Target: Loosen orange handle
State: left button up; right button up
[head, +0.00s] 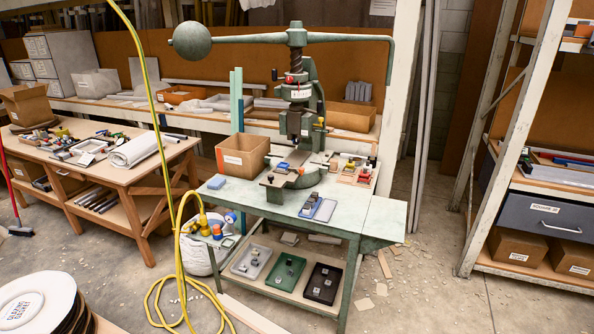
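A green fly press (297,95) stands on a pale green-topped table (345,220). Its top arm has a round ball weight (192,40) at the left and a downturned bar at the right. I cannot clearly make out an orange handle. Small orange and yellow parts (217,231) show by the table's left corner, beside the yellow hose (178,240); their shape is too small to tell. Neither of my grippers is in view.
A cardboard box (243,155), a blue block (217,183) and a blue tray (318,208) are on the press table. Trays lie on its lower shelf. A wooden workbench (130,170) stands left, a shelf rack (500,150) right. Debris lies on the floor.

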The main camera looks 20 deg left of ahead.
aim_at(301, 170)
jog(key=i+j, duration=0.15)
jog(key=i, duration=0.3)
jog(key=i+j+z, duration=0.1)
jog(key=i, duration=0.3)
jog(key=i+j, duration=0.2)
jog(key=i, duration=0.25)
